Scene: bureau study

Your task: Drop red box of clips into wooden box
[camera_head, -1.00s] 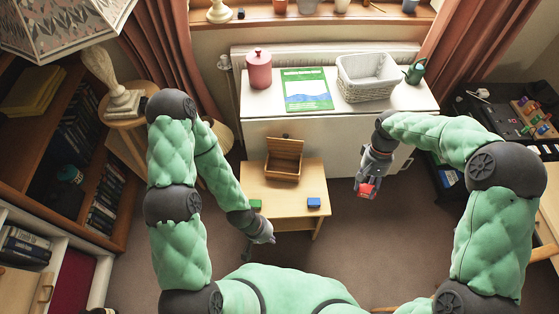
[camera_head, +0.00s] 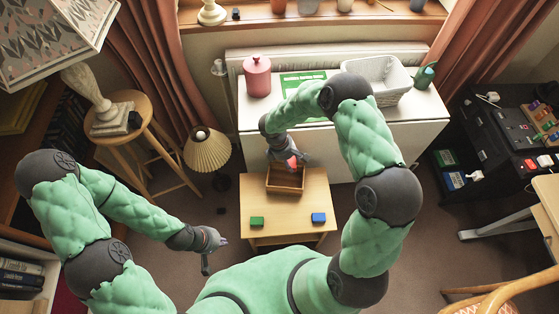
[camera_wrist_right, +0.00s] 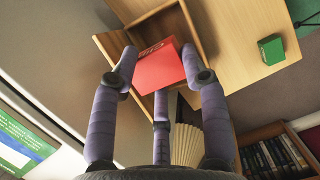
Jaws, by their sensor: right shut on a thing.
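The red box of clips (camera_wrist_right: 158,67) is held between the fingers of my right gripper (camera_wrist_right: 160,85). In the head view the red box (camera_head: 292,161) shows as a small patch at the tip of my right gripper (camera_head: 290,160). The open wooden box (camera_head: 285,188) stands on the small wooden table, below or just in front of the red box. In the wrist view the wooden box (camera_wrist_right: 195,28) lies behind the red box, partly hidden by it. My left gripper (camera_head: 213,250) is left of the table, away from the boxes; its fingers are too small to judge.
A green box (camera_head: 257,221) and a blue box (camera_head: 318,217) lie on the front of the small table (camera_head: 290,234). Behind are a red canister (camera_head: 257,76), a white basket (camera_head: 405,75) and a green watering can (camera_head: 425,75) on a white cabinet. A pleated lamp (camera_head: 207,150) stands left.

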